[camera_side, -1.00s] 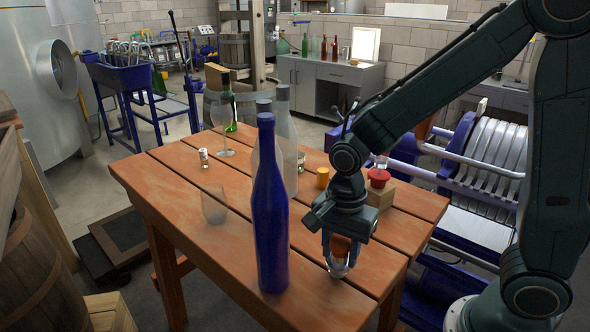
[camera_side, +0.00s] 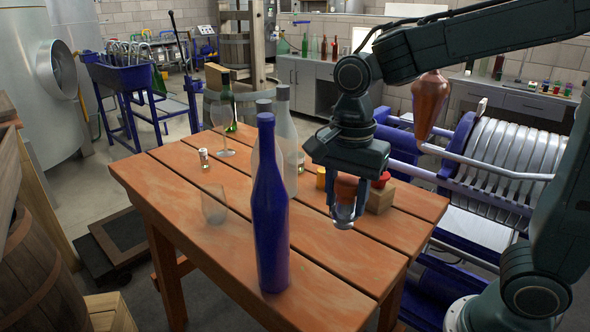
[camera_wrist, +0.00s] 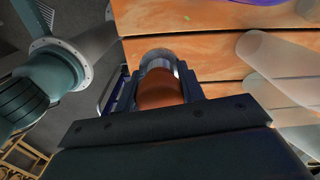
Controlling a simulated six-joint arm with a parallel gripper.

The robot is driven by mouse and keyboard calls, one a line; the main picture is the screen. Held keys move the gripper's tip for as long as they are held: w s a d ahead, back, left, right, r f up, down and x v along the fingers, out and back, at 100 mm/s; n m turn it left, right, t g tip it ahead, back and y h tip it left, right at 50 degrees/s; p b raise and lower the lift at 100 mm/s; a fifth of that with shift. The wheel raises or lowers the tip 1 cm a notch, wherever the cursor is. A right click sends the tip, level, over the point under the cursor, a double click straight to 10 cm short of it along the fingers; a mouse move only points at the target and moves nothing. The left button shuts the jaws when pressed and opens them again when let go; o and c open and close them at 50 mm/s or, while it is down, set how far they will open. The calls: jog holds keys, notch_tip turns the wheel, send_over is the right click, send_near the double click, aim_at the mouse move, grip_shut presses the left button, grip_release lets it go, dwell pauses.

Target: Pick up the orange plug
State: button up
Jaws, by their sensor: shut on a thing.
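The orange plug (camera_side: 346,187) is between the fingers of my gripper (camera_side: 344,208), held above the right part of the wooden table (camera_side: 330,265). A pale, shiny rounded part shows at its lower end. In the wrist view the orange plug (camera_wrist: 160,88) sits between the two dark fingers of my gripper (camera_wrist: 160,75), with a grey shiny rim at its far end. My gripper is shut on it and points down. The fingers partly hide its sides.
A blue bottle (camera_side: 269,220) stands at the table's front middle, left of my gripper. Clear bottles (camera_side: 283,135) stand behind it. A yellow piece (camera_side: 321,178) and a red-topped piece (camera_side: 381,180) by a wooden block (camera_side: 380,198) are close behind my gripper. The front right tabletop is clear.

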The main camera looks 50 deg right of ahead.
notch_tip(320, 180, up, 8)
jog(key=shift+f, duration=0.15)
jog(key=shift+w, duration=0.1)
dwell(0.6)
